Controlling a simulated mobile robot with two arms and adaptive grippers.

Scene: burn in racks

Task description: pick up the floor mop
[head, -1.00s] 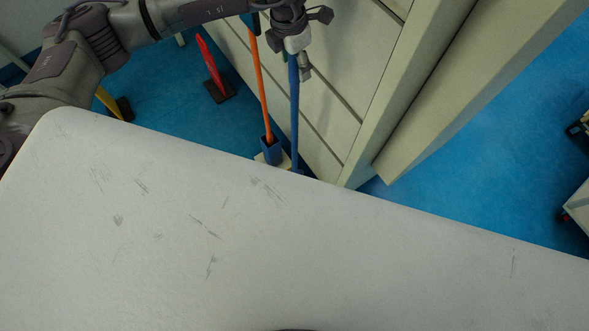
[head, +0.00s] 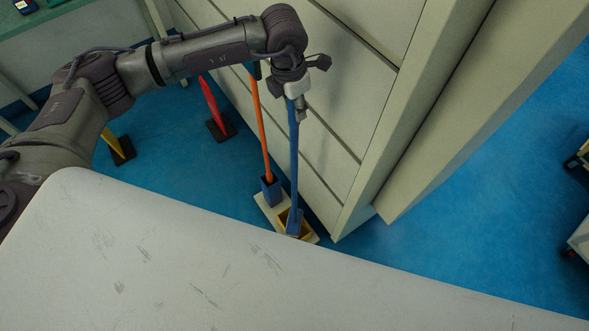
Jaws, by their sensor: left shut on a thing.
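The floor mop, seen as a long blue pole (head: 293,165), stands nearly upright beside the pale cabinet. Its blue lower end is at a yellow socket of a low cream stand (head: 267,208); I cannot tell whether it rests in the socket. My left gripper (head: 301,108) is at the top of the blue pole and shut on it. The fingers are small and partly hidden by the wrist. My right gripper is out of view.
An orange pole (head: 259,125) stands in a blue socket close left of the mop. The cabinet (head: 335,120) rises close on the right. A large white surface (head: 200,255) fills the foreground. Red (head: 212,105) and yellow (head: 113,143) uprights stand on the floor at left.

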